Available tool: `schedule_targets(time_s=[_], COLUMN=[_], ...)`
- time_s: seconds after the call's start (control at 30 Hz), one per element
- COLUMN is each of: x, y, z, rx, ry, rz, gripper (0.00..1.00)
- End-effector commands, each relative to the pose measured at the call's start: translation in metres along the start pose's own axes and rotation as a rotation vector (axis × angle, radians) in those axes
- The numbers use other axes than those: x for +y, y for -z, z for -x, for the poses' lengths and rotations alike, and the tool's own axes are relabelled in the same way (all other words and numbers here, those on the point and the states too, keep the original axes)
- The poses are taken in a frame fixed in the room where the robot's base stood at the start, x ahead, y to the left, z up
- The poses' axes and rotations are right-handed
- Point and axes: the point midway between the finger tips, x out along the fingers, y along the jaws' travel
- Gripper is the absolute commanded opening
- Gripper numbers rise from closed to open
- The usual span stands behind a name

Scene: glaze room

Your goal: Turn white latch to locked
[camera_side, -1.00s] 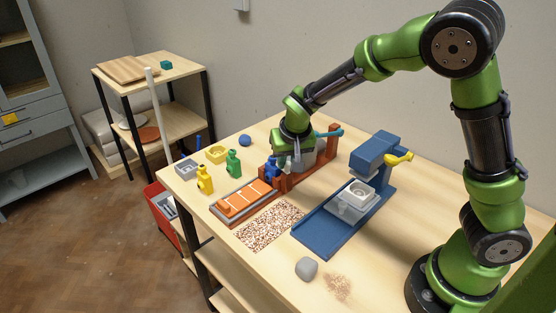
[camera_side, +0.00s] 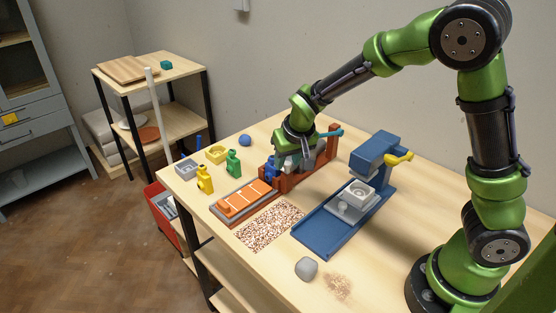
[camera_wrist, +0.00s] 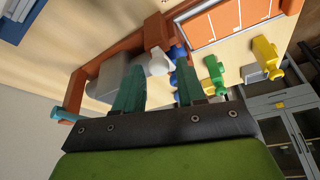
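The white latch (camera_wrist: 157,60) shows in the wrist view as a small pale knob at the end of a grey block (camera_wrist: 108,80) in a red-brown frame (camera_wrist: 78,92). My gripper (camera_wrist: 160,78) is open, with its two teal fingers apart. The latch shows just beyond the gap between the fingertips; I cannot tell whether a finger touches it. In the side view my gripper (camera_side: 286,168) is low at the near end of the red-brown frame (camera_side: 310,169). It hides most of the latch there, so the latch's setting is unclear.
A blue piece (camera_wrist: 179,52) sits close beside the latch. Green (camera_side: 233,163) and yellow (camera_side: 205,179) bottle-like figures stand left of the frame. An orange tray (camera_side: 241,204) lies in front, and a blue fixture with a yellow handle (camera_side: 400,158) stands right.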

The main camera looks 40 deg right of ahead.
Motion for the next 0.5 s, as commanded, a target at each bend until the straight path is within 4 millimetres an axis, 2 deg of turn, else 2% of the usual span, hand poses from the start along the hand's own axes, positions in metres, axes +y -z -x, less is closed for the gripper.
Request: schedule_targets(time_s=[0.33,0.5], x=[0.0,-0.001], y=[-0.001,-0.001], z=[0.0,0.015], rx=[-0.003,-0.001], ry=[-0.001,0.002], rz=[-0.002,-0.001], gripper=[0.5,0.5])
